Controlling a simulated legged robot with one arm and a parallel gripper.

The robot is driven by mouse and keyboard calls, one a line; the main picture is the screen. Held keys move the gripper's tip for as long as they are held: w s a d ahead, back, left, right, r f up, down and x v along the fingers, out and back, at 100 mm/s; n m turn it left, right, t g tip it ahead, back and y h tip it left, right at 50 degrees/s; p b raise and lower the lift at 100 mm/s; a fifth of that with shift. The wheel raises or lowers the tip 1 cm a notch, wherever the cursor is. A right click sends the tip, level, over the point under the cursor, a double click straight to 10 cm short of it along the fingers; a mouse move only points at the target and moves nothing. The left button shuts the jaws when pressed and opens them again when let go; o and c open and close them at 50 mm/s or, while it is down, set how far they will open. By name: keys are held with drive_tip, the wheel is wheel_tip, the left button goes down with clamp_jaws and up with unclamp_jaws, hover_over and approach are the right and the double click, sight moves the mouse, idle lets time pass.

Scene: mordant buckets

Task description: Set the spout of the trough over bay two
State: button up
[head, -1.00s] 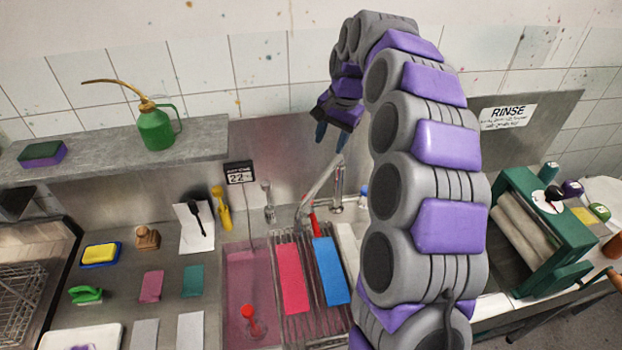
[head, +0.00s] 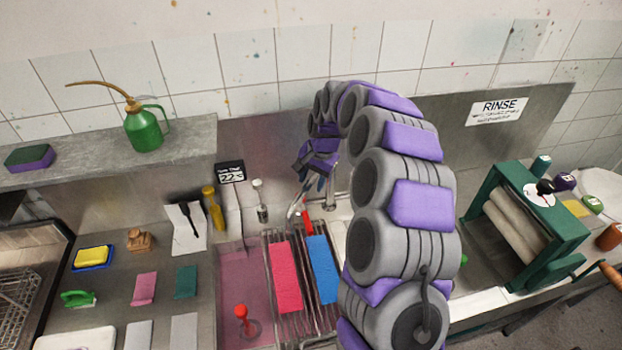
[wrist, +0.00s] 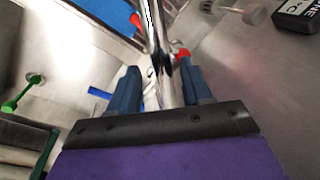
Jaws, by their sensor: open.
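The chrome spout (head: 293,208) rises at the back of the trough, its outlet end near the back of the racked middle section. In the wrist view the spout (wrist: 152,35) runs between my two blue fingers. My gripper (head: 320,183) is open around it; I cannot tell whether either finger touches it. The trough has a pink-filled left bay (head: 235,285) and a middle section with a metal rack (head: 304,318) bearing a pink block (head: 285,275) and a blue block (head: 322,268). My arm hides most of the right part. No bay number is readable.
A red plunger (head: 241,315) stands in the pink bay. A small sign (head: 231,173), a yellow bottle (head: 213,208) and a white-topped fitting (head: 260,198) stand along the back. A green roller press (head: 525,220) stands right. A green can (head: 145,128) sits on the left shelf.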

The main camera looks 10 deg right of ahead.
drive_tip(key=shift+d+f, duration=0.1)
drive_tip(key=shift+a, duration=0.35)
drive_tip(key=shift+c, duration=0.3)
drive_tip(key=shift+a, duration=0.3)
drive_tip(key=c, duration=0.3)
drive_tip(key=shift+d, duration=0.35)
clamp_jaws()
drive_tip(key=shift+a, duration=0.1)
